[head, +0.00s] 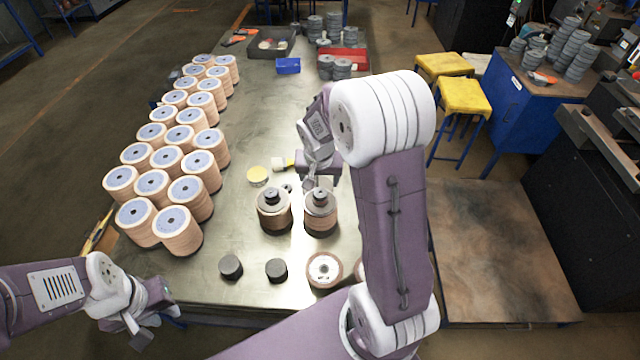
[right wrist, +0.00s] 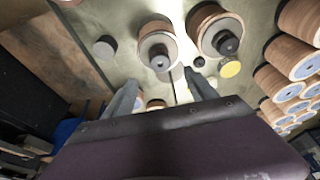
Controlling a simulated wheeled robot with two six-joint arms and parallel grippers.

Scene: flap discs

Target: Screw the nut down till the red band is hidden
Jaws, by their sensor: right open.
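Two stacks of flap discs stand side by side on the metal table, a left stack (head: 272,219) and a right stack (head: 320,223). Each has a grey plate and a dark nut on top, the left nut (head: 271,197) and the right nut (head: 320,195). In the right wrist view the right nut (right wrist: 160,62) shows between the fingers, and the left nut (right wrist: 228,43) is outside them. I cannot make out a red band. My right gripper (right wrist: 163,92) is open, its fingers apart and holding nothing visible. My left gripper (head: 141,334) is low by the table's front-left edge; its jaws are unclear.
Many disc stacks (head: 165,160) fill the table's left side. Two black cylinders (head: 254,268) and a disc (head: 324,270) lie in front. A yellow lid (head: 258,176) and small ring (head: 287,188) lie behind the stacks. Bins (head: 343,59) stand at the far end.

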